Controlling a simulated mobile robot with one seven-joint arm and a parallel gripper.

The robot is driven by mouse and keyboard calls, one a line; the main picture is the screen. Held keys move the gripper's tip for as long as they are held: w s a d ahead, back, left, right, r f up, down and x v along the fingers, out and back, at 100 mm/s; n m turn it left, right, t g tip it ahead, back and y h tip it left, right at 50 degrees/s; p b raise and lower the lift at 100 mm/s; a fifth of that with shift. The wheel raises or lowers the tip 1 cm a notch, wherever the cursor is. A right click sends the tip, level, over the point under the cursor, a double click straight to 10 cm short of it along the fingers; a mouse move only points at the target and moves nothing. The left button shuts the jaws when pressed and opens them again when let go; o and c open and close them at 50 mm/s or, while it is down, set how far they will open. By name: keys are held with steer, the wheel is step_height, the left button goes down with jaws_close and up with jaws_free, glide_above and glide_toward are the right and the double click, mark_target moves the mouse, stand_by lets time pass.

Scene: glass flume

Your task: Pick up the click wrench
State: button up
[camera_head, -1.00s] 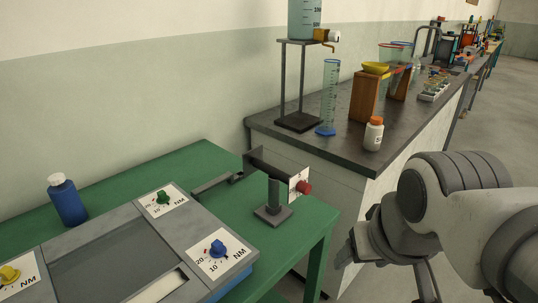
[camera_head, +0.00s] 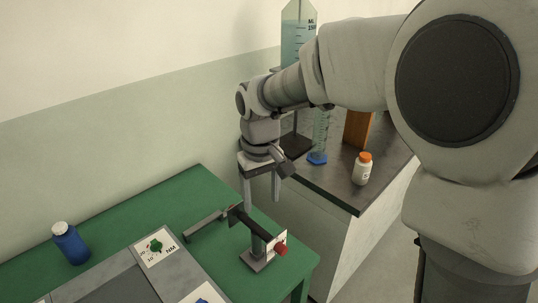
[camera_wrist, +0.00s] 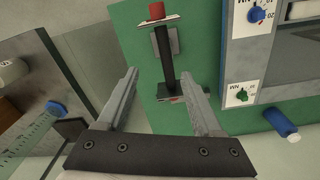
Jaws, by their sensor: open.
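What looks like the click wrench is a dark bar (camera_head: 245,220) with a red knob (camera_head: 281,250) and a white card at its near end, on a small grey stand (camera_head: 256,262) on the green table. A grey bar (camera_head: 207,223) runs left from its far end; I cannot tell whether it is part of the wrench. In the wrist view the dark bar (camera_wrist: 168,68) runs between the fingers, with the red knob (camera_wrist: 156,10) at the top. My gripper (camera_head: 261,199) points down above the dark bar, open and empty. It also shows in the wrist view (camera_wrist: 162,76), apart from the bar.
The green table (camera_head: 165,203) holds a grey panel with coloured knobs, including a green one (camera_head: 156,246), and a blue bottle (camera_head: 70,244). The dark bench (camera_head: 335,185) behind carries a white bottle with orange cap (camera_head: 362,170) and a blue-based cylinder (camera_head: 318,158) near my arm.

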mark_target(257, 243)
steer(key=shift+w+a+p, duration=0.25)
steer(key=shift+a+p, duration=0.05)
steer(key=shift+a, duration=0.5)
steer(key=shift+a+f, duration=0.1)
steer(key=shift+f, duration=0.35)
step_height(257, 243, down, 17)
steer(key=shift+r+b, duration=0.1)
steer(key=shift+b, duration=0.55)
steer(key=shift+c, duration=0.3)
jaws_close()
steer(key=shift+r, duration=0.1)
